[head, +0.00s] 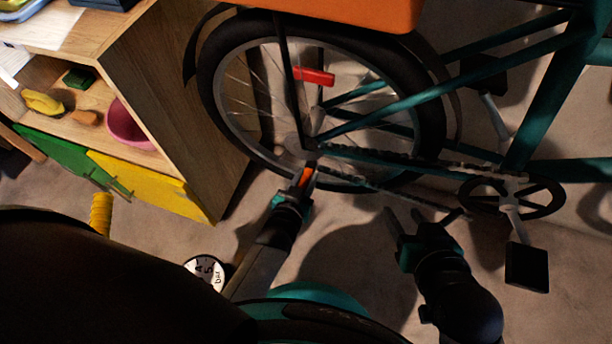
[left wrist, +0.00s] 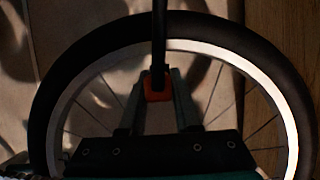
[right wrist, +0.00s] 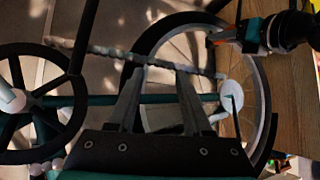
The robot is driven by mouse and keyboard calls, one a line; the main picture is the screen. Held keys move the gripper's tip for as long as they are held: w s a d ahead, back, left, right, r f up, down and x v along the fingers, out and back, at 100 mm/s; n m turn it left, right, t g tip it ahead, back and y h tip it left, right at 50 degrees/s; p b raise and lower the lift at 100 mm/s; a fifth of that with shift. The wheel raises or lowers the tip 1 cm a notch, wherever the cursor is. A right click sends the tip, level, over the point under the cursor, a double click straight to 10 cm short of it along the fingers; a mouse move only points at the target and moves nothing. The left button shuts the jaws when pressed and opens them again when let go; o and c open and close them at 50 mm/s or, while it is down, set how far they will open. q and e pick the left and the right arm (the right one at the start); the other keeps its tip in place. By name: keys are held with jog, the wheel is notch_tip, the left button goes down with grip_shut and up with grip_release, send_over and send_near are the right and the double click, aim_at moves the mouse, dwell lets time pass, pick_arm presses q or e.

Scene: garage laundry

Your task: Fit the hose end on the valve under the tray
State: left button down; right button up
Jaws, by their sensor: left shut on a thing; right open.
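My left gripper (head: 307,176) is shut on an orange block, which I take to be the hose end (head: 306,178). It is low in front of the bicycle's spoked wheel (head: 205,88), near the hub. In the left wrist view the hose end (left wrist: 157,88) sits between the fingers, with a black rod or hose running up from it. I cannot tell whether it touches the wheel. The orange tray (head: 345,10) is above the wheel. I cannot make out the valve. My right gripper (head: 418,215) is open and empty below the chain.
A wooden shelf (head: 190,85) stands left of the wheel. A gauge (head: 205,270) and a yellow handle (head: 101,212) are at lower left. A red piece (head: 314,76) shows at the wheel. The crank and pedal (head: 525,265) are right of my right gripper.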

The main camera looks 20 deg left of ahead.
pick_arm(q)
jog(key=shift+f, duration=0.1)
pick_arm(e)
jog(key=shift+a+f, duration=0.1)
pick_arm(q)
jog(key=shift+f, duration=0.2)
pick_arm(e)
jog(key=shift+w+a+r+t+y, duration=0.3)
jog(key=shift+w+a+t, duration=0.05)
jog(key=shift+a+t, duration=0.15)
jog(key=shift+f, duration=0.1)
pick_arm(q)
jog(key=c, duration=0.9)
grip_release()
jog(key=o, duration=0.4)
jog(key=shift+c, duration=0.2)
pick_arm(e)
jog(key=shift+d, duration=0.1)
